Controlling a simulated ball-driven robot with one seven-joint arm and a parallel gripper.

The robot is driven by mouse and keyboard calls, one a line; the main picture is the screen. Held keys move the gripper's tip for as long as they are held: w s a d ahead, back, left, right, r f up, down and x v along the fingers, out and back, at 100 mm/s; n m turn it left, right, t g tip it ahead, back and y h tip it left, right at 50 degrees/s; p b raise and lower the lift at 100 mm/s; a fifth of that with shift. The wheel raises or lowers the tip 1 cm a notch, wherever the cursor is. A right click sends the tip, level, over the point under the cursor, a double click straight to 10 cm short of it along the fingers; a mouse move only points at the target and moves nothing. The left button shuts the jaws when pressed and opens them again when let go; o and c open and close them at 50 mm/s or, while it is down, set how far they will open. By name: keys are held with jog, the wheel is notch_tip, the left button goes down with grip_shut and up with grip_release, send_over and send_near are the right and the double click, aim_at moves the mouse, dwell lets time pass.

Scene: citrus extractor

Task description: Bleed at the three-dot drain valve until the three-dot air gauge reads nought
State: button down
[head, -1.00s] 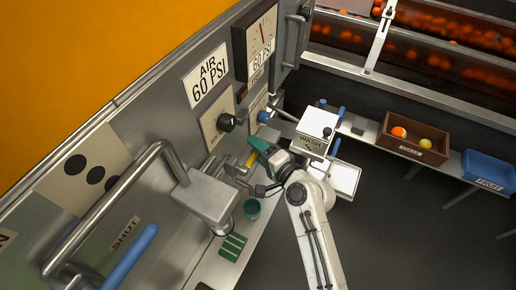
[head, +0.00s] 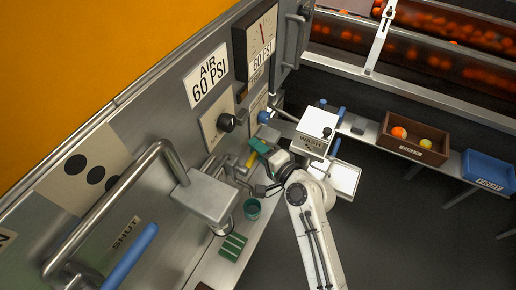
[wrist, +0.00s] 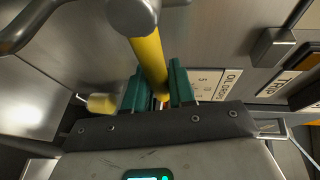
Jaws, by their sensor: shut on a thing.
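My gripper (head: 259,152) is at the panel's lower edge in the head view. In the wrist view its green fingers (wrist: 160,88) are shut on a yellow lever (wrist: 149,55), which ends in a round grey knob. The yellow lever also shows in the head view (head: 252,160). A plate with three black dots (head: 88,172) is on the panel at left. A dial gauge (head: 262,38) is at top centre, its needle near upright, with a 60 PSI label below. I cannot make out dots at the gauge or the gripped lever.
A sign reads AIR 60 PSI (head: 207,80). A blue handle (head: 130,258) is near a SHUT label (head: 125,233). A green cup (head: 252,206) stands below the panel. A WASH box (head: 316,130), a fruit crate (head: 413,150) and a blue bin (head: 490,172) are at right.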

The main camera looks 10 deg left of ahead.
aim_at(251, 159)
jog(key=shift+b, duration=0.4)
jog(key=r+n+t+b, duration=0.1)
jog(key=n+b, duration=0.1)
jog(key=b, duration=0.1)
jog(key=shift+s+b, duration=0.1)
jog(key=shift+b, duration=0.25)
jog(key=n+b, duration=0.1)
jog(key=b, duration=0.1)
jog(key=r+n+y+b, duration=0.1)
jog(key=b, duration=0.1)
jog(key=shift+s+a+r+n+t, duration=0.1)
jog(key=shift+s+r+n+t, duration=0.2)
jog(key=shift+t, duration=0.1)
jog(key=n+b, duration=0.1)
jog(key=b, duration=0.1)
jog(key=s+r+n+y+b, duration=0.1)
jog(key=b, duration=0.2)
jog(key=r+n+b, duration=0.1)
jog(key=n+b, duration=0.1)
jog(key=b, duration=0.1)
jog(key=shift+s+a+t+y, duration=0.3)
jog(key=shift+t+y, duration=0.1)
jog(key=n+b, duration=0.1)
jog(key=s+r+n+y+b, duration=0.1)
jog(key=b, duration=0.1)
jog(key=n+b, duration=0.1)
jog(key=b, duration=0.1)
jog(key=shift+s+a+r, duration=0.25)
jog(key=shift+a+r, duration=0.05)
jog(key=shift+r, duration=0.1)
